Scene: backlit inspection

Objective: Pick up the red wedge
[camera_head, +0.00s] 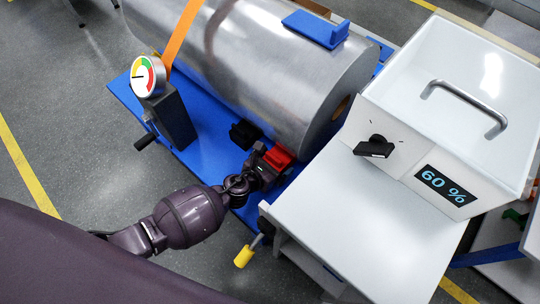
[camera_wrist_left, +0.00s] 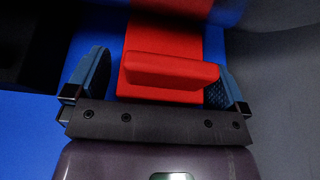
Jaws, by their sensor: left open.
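The red wedge (camera_head: 278,157) sits on the blue platform at the foot of the large metal cylinder in the head view. In the left wrist view the red wedge (camera_wrist_left: 160,70) has a raised ridge across it and a flat part running up the picture. My left gripper (camera_head: 262,165) is at the wedge, reaching in from the lower left. In the left wrist view my left gripper (camera_wrist_left: 157,90) is open, with one blue-padded finger on each side of the wedge. The right finger is close to the ridge; I cannot tell whether it touches. My right gripper is not in view.
The metal cylinder (camera_head: 250,60) lies on the blue platform (camera_head: 208,160), with a black block (camera_head: 244,134) left of the wedge. A gauge (camera_head: 148,77) stands at left. A white cabinet (camera_head: 365,215) with a yellow-tipped lever (camera_head: 244,256) is close on the right.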

